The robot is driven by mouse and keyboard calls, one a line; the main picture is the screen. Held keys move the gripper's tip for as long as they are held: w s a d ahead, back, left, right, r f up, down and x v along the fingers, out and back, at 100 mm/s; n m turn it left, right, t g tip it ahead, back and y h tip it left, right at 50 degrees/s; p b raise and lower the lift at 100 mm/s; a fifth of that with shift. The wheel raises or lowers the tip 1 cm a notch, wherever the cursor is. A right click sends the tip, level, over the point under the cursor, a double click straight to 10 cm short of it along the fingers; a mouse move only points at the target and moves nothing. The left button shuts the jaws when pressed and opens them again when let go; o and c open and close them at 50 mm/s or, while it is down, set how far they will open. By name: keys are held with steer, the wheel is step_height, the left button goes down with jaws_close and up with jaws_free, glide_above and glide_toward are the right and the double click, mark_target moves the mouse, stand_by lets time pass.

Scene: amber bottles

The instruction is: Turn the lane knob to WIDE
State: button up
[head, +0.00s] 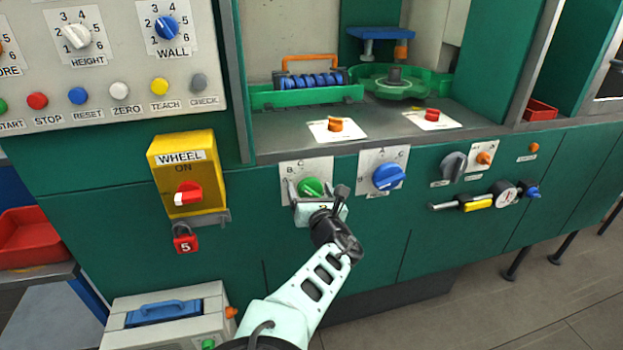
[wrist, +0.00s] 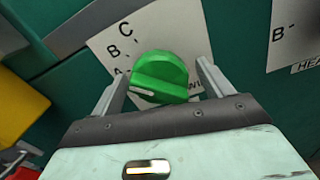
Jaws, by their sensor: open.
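A green knob (head: 311,187) is on a white plate on the green panel front. In the wrist view, this green knob (wrist: 160,76) has a white pointer line toward the lower left, just below the letter A; B and C follow above. My gripper (head: 316,193) is open, with one finger on each side of the green knob; I cannot tell whether they touch it. Its label is mostly hidden behind the right finger; only "WI" shows. A grey knob (head: 453,165) sits farther right, with small labels I cannot read. No readable LANE or WIDE label shows.
A blue knob (head: 388,177) on its own plate is close to the right of my gripper. A yellow WHEEL switch box (head: 183,160) with a red padlock (head: 184,238) is to the left. A gauge (head: 504,193) with pipe fittings sticks out at right.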

steer(key=shift+w, duration=0.2)
steer(key=c, duration=1)
steer(key=shift+m, duration=0.3)
